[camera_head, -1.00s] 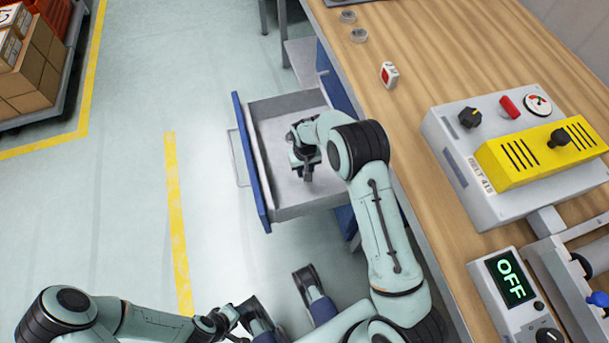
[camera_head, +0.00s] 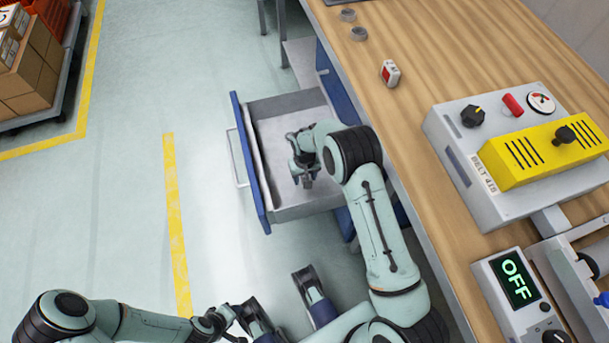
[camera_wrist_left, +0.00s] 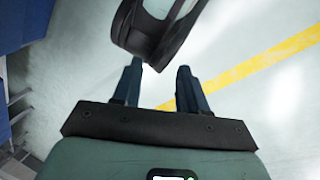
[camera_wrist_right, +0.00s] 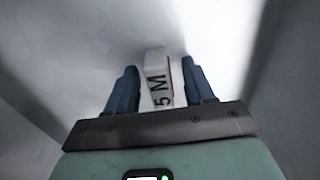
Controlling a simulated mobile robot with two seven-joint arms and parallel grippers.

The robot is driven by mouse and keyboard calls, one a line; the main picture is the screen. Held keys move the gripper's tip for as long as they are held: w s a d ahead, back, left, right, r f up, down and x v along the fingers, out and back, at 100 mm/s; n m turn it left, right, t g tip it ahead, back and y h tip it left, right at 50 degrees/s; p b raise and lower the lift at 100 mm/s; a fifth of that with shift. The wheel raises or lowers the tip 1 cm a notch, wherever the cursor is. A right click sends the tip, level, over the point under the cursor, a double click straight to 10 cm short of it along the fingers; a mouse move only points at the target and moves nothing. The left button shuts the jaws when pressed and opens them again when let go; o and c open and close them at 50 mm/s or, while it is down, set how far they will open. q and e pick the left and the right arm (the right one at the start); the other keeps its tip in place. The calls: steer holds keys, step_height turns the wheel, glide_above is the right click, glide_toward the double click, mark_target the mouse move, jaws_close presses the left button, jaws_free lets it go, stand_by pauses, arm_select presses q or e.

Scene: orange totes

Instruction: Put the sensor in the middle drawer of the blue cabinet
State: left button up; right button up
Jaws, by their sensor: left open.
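My right gripper (camera_head: 306,182) is inside the open drawer (camera_head: 275,213) of the blue cabinet (camera_head: 338,85), low over its grey floor. In the right wrist view, a white block marked "5 M" (camera_wrist_right: 159,85), seemingly the sensor, lies between the fingers of the right gripper (camera_wrist_right: 160,75). Which drawer level this is cannot be told from above. My left gripper (camera_wrist_left: 158,68) is open and empty over the floor, away from the cabinet.
The wooden worktop (camera_head: 440,55) carries a small red-and-white item (camera_head: 390,73), grey rings (camera_head: 358,33), a control box with a yellow panel (camera_head: 535,155) and a display reading OFF (camera_head: 516,284). Boxes on a cart (camera_head: 30,80) stand far left. The floor left of the drawer is clear.

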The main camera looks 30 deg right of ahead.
steer(key=shift+r, duration=0.1)
steer(key=shift+r, duration=0.3)
arm_select(q)
steer(key=shift+g+h, duration=0.3)
steer(key=shift+g, duration=0.4)
steer(key=s+r+p, duration=0.1)
steer(key=s+d+r, duration=0.1)
steer(key=s+r+p, duration=0.1)
steer(key=s, duration=0.1)
steer(key=shift+d+r+p, duration=0.1)
steer(key=shift+d+p, duration=0.2)
steer(key=shift+d, duration=0.1)
arm_select(e)
step_height(320, 180, up, 12)
steer(key=shift+f, duration=0.2)
steer(key=shift+s+a+f, duration=0.1)
